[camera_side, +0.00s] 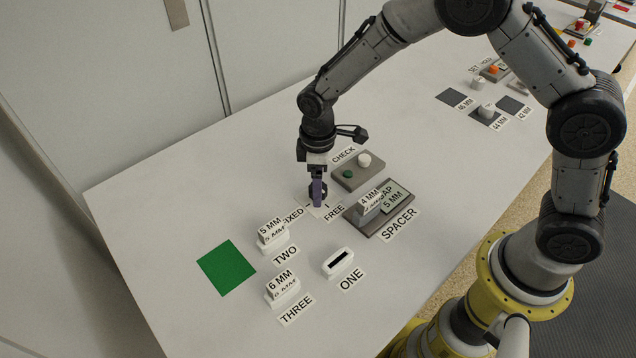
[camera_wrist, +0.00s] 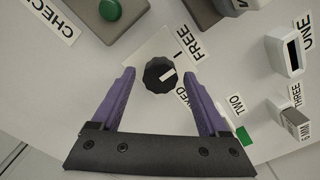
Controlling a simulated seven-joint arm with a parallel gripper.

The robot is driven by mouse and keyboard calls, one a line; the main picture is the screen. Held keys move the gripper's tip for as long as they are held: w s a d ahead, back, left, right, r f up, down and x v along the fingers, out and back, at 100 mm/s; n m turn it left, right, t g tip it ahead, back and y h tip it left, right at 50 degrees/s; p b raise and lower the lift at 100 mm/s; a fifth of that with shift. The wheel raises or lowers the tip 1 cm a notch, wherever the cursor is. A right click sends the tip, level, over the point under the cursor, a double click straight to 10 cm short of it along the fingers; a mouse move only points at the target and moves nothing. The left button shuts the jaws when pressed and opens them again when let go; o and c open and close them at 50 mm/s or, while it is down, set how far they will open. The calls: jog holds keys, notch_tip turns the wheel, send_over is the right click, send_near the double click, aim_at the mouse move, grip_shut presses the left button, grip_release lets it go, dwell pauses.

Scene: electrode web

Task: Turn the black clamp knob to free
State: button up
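The black clamp knob (camera_wrist: 160,75) sits on a white plate (camera_wrist: 146,57) in the wrist view. In the side view my gripper (camera_side: 317,197) points down over the plate between the FIXED label (camera_side: 292,217) and the FREE label (camera_side: 334,212). The fingers hide the knob there.
A CHECK box (camera_side: 357,172) with a green button and white knob stands just behind. The SPACER base (camera_side: 398,216) with a 4 MM block is close at right. Holders ONE (camera_side: 338,262), TWO (camera_side: 272,237) and THREE (camera_side: 283,288) stand in front. A green square (camera_side: 226,267) lies at left.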

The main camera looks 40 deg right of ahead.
jog(key=shift+r, duration=0.1)
notch_tip(320, 180, up, 14)
jog(key=shift+f, duration=0.2)
dwell(0.5)
jog(key=s+d+r+m+t, duration=0.1)
jog(key=s+d+r+t, duration=0.1)
jog(key=s+d+r, duration=0.35)
jog(key=s+d+r+m+t, duration=0.2)
jog(key=s+d+r, duration=0.1)
jog(key=r, duration=0.6)
jog(key=s+d+f+m, duration=0.2)
jog(key=s+m, duration=0.1)
jog(key=s, duration=0.5)
jog(key=s+d+f+m+t, duration=0.1)
jog(key=s+d+f+m, duration=0.1)
jog(key=s, duration=0.6)
jog(key=shift+s+f+m+t, duration=0.2)
jog(key=shift+s+m+t, duration=0.15)
jog(key=shift+m, duration=0.25)
